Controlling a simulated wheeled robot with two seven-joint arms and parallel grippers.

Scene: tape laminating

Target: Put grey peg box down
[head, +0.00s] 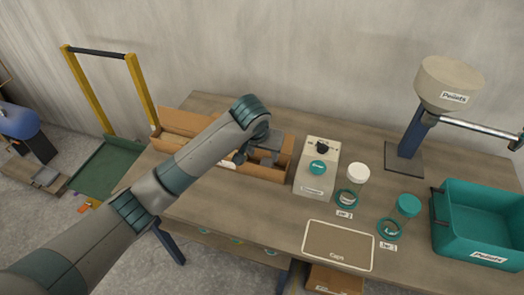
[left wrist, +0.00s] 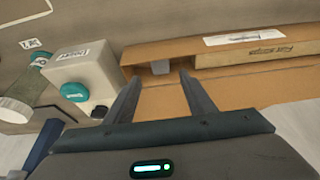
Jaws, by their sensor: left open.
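My left gripper (head: 259,159) is over the right part of an open cardboard box (head: 283,170) on the table. In the left wrist view its two fingers (left wrist: 160,78) are apart with nothing between them. A small grey block (left wrist: 160,67), which looks like the grey peg box, sits inside the cardboard box (left wrist: 230,88), just beyond the fingertips. It is apart from the fingers as far as I can see. In the head view my gripper hides it. My right gripper is not in view.
A beige button box (head: 315,180) stands close to the right of the cardboard box. White and teal lids, rings and a flat panel (head: 338,246) lie further right. A teal bin (head: 478,220) and a dispenser (head: 450,80) are at the right.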

